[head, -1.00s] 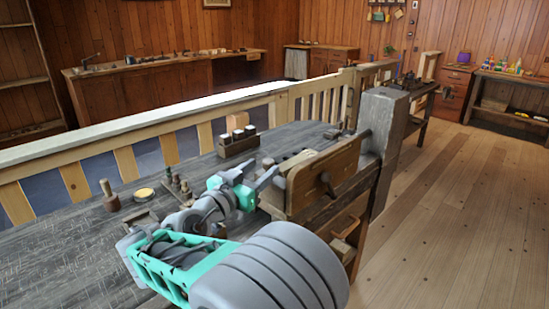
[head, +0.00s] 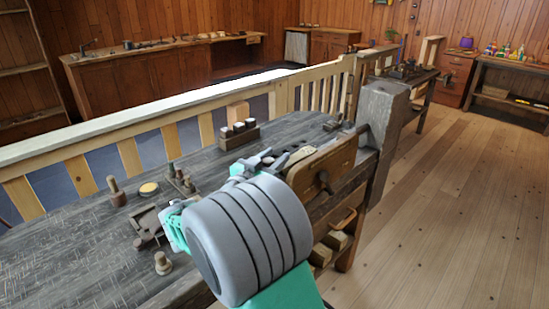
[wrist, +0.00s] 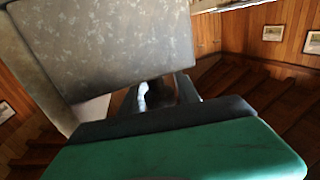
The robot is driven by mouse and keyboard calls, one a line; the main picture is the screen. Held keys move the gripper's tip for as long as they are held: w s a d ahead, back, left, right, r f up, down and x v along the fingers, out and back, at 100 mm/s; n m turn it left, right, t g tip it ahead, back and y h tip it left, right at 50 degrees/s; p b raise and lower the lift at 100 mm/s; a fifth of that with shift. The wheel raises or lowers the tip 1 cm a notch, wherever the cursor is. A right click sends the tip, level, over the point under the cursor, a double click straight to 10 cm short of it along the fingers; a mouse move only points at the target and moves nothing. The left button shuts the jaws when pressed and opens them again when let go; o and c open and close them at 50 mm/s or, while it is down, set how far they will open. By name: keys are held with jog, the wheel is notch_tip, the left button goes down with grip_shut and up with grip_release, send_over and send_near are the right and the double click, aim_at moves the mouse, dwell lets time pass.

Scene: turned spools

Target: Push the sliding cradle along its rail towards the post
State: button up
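My gripper (head: 264,159) is over the bench, at the left end of a brown wooden board with a round knob (head: 323,178). In the wrist view its two fingers (wrist: 164,92) stand apart, with something dark between them that I cannot make out. A pale, low piece (head: 300,155) lies just right of the fingertips, behind the board; I cannot tell whether it is the sliding cradle or whether my gripper touches it. A thick grey upright post (head: 383,112) stands at the bench's right end. My arm hides part of the bench, and I cannot make out the rail.
The dark bench top (head: 80,235) carries a wooden rack with white-topped pieces (head: 240,134), a turned peg (head: 116,191), a yellow-topped disc (head: 148,189) and a small turned piece (head: 162,263). A railing (head: 130,158) runs behind. Open floor (head: 450,220) lies right.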

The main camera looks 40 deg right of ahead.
grip_shut()
dwell(1.1)
